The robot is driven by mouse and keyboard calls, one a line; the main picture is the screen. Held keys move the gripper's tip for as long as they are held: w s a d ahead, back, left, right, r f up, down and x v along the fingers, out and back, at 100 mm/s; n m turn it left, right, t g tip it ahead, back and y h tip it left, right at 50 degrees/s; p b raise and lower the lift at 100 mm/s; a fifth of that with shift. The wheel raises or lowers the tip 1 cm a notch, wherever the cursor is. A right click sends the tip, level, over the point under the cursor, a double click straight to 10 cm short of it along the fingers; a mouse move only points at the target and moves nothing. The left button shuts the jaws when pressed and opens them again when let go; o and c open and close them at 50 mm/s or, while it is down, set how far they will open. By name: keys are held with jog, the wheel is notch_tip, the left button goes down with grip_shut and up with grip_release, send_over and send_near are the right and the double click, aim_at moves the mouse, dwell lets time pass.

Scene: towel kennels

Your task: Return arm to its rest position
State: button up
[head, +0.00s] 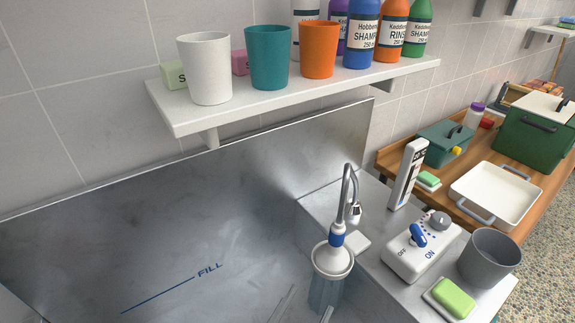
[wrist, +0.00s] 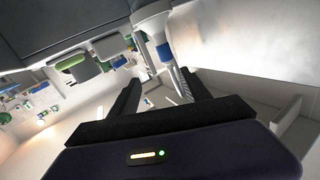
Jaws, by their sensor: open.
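My gripper (wrist: 160,88) shows in the wrist view as two dark fingers spread apart, with nothing visible held between them. A white and grey spout-like part with a blue band (wrist: 164,52) is close beyond the fingers; I cannot tell whether it touches them. I cannot make out my arm or gripper with certainty in the head view. There, the tap (head: 350,195) with a blue collar stands at the right of the metal tub (head: 120,250), above a white-rimmed clear cylinder (head: 333,258).
A white shelf (head: 300,97) with cups and bottles hangs above the tub. On the right ledge are a control box with a blue knob (head: 422,248), a grey cup (head: 490,258) and green soap (head: 453,298). A wooden counter holds a white tray (head: 497,195) and green boxes.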

jog(key=s+d+f+m+g+y, duration=0.1)
jog(key=s+d+f, duration=0.1)
jog(key=s+d, duration=0.45)
jog(key=s+d+f+y, duration=0.1)
jog(key=s+d+f, duration=0.2)
jog(key=s, duration=0.6)
jog(key=s+d+r+n+y, duration=0.5)
jog(key=s+d+n+y, duration=0.1)
jog(key=s, duration=0.4)
jog(key=shift+d+r+n+y, duration=0.3)
jog(key=shift+d+n, duration=0.35)
jog(key=shift+n, duration=0.55)
